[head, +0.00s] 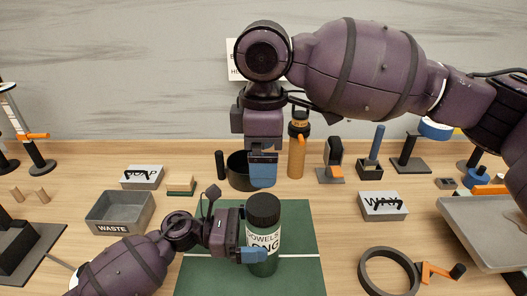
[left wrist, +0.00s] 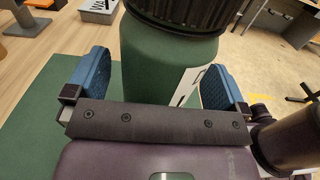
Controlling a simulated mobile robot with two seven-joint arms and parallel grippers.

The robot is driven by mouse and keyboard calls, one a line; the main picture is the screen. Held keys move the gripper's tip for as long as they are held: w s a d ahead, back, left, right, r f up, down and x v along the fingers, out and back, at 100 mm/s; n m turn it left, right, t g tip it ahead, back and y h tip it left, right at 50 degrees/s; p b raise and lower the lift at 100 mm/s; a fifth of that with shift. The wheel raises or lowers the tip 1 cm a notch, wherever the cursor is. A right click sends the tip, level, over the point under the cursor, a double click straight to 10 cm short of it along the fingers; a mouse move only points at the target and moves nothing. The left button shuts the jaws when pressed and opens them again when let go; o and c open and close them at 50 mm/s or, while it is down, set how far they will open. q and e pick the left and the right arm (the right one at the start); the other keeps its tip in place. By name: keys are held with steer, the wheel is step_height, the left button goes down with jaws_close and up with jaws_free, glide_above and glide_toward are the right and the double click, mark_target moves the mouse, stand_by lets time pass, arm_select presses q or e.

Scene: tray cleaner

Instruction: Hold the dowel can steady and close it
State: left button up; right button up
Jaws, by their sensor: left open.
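The dowel can (head: 264,240) is dark green with a white label, and it stands upright on the green mat (head: 308,270). A black ribbed lid (head: 263,209) sits on its top; I cannot tell whether it is tight. My left gripper (head: 252,256) is at the can's lower body. In the left wrist view the green can (left wrist: 165,65) stands between its two blue fingers, which are apart with gaps on the sides. My right gripper (head: 263,170) points down above and behind the can, clear of the lid. Its fingers overlap from this side, so their opening is hidden.
A black round pot (head: 238,172) stands behind the can, next to an orange bottle (head: 297,150). A grey waste bin (head: 121,212) is at left. A black ring (head: 388,272) with an orange handle lies at front right, near a grey tray (head: 485,235).

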steer(key=shift+w+f+b, duration=0.2)
steer(key=shift+f+b, duration=0.25)
steer(key=shift+f, duration=0.6)
arm_select(q)
steer(key=a, duration=0.9)
steer(key=shift+a, duration=0.2)
